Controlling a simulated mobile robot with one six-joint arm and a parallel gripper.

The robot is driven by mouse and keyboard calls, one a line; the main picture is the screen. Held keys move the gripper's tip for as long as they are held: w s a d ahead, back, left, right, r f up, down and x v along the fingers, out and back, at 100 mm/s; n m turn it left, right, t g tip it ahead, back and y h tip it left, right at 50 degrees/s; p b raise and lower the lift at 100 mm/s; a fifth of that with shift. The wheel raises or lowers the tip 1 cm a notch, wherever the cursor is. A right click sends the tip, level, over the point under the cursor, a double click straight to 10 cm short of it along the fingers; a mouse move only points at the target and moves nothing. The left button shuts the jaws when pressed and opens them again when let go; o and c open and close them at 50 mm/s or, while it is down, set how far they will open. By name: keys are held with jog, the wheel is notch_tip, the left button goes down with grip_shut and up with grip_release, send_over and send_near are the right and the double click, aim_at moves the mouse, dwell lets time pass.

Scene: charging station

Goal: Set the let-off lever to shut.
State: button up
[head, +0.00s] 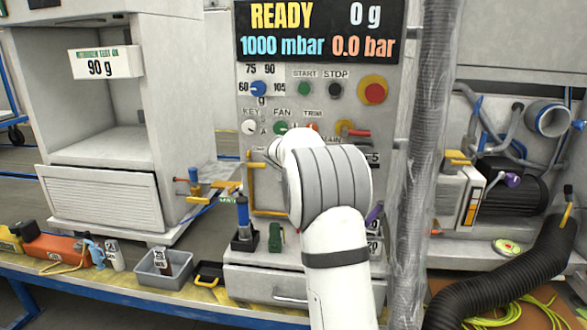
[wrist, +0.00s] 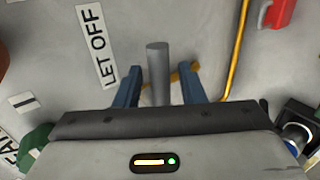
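The LET OFF label (wrist: 98,45) shows in the wrist view, turned on its side on the grey panel. Just right of it a grey cylindrical post (wrist: 158,75) stands out from the panel. A short orange-yellow piece (wrist: 185,72) shows behind it; I cannot tell which of these is the let-off lever's handle or how it is set. My gripper (wrist: 160,88) is open, with one blue finger on each side of the post and a visible gap to both. In the head view my arm hides the fingers and the lever.
In the head view the display (head: 320,32) reads READY, 0 g, 1000 mbar and 0.0 bar. A red-and-yellow button (head: 373,90) is above my arm. A wrapped vertical column (head: 413,190) stands close on the right. A yellow bar (wrist: 236,50) runs near the fingers.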

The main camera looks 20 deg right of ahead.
jog(key=v, duration=0.8)
jog(key=shift+f, duration=0.1)
jog(key=s+a+r+m+g+y+p, duration=0.1)
jog(key=s+a+m+p, duration=0.3)
jog(key=s, duration=0.9)
jog(key=s+a+m+g+y+p, duration=0.3)
jog(key=s+a+p, duration=0.3)
jog(key=s, duration=0.8)
jog(key=s+a+r+m+g+y+p, duration=0.1)
jog(key=s+a+m+p, duration=0.3)
jog(key=s+a, duration=0.4)
jog(key=s+g+y+p, duration=0.1)
jog(key=s, duration=0.5)
jog(key=shift+s+a+r+m+g, duration=0.15)
jog(key=shift+s+r+m+g, duration=0.15)
jog(key=shift+g, duration=0.1)
